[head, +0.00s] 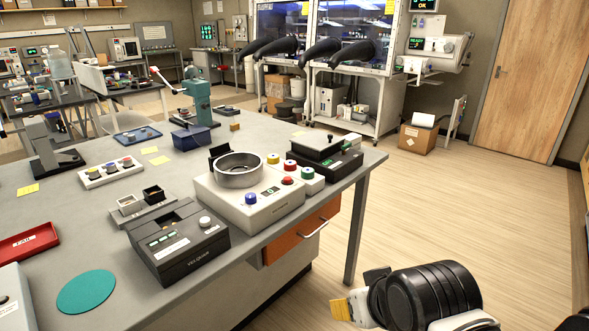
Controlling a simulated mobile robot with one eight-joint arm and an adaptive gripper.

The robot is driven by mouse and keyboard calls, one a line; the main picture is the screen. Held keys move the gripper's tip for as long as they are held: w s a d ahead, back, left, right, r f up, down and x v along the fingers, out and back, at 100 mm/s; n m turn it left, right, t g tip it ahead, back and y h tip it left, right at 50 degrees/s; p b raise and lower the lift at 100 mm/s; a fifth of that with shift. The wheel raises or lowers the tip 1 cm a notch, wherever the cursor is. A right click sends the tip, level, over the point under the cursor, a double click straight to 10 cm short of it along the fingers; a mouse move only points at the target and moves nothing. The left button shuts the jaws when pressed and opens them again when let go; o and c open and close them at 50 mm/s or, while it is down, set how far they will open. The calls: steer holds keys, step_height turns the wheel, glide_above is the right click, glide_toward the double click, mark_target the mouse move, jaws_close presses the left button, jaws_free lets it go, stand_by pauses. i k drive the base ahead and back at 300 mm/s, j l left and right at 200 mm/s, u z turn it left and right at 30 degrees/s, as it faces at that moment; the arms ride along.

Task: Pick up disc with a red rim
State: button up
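I cannot make out a disc with a red rim for certain. A white block (97,183) on the grey bench holds a row of small round dark pieces with coloured parts. The piece at its right end (126,162) looks reddish, but it is too small to tell whether it is a disc with a red rim. My gripper (350,303) is at the bottom right, over the floor off the bench's right side, well apart from the block. Its yellow tip part shows, but the gap between the fingers is not clear.
The grey bench (52,218) carries a dark device (180,243), a white machine with a metal bowl (239,172), a red FAIL tray (28,243), a teal round mat (87,292) and a green press (198,98). An orange drawer (300,234) is below.

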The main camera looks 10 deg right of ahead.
mark_target(288, 164)
steer(key=i+l+u, duration=0.3)
steer(key=l, duration=0.35)
steer(key=i+l+u, duration=0.15)
steer(key=l, duration=0.25)
steer(key=i+l+u, duration=0.15)
steer(key=i+l, duration=0.1)
steer(key=l, duration=0.1)
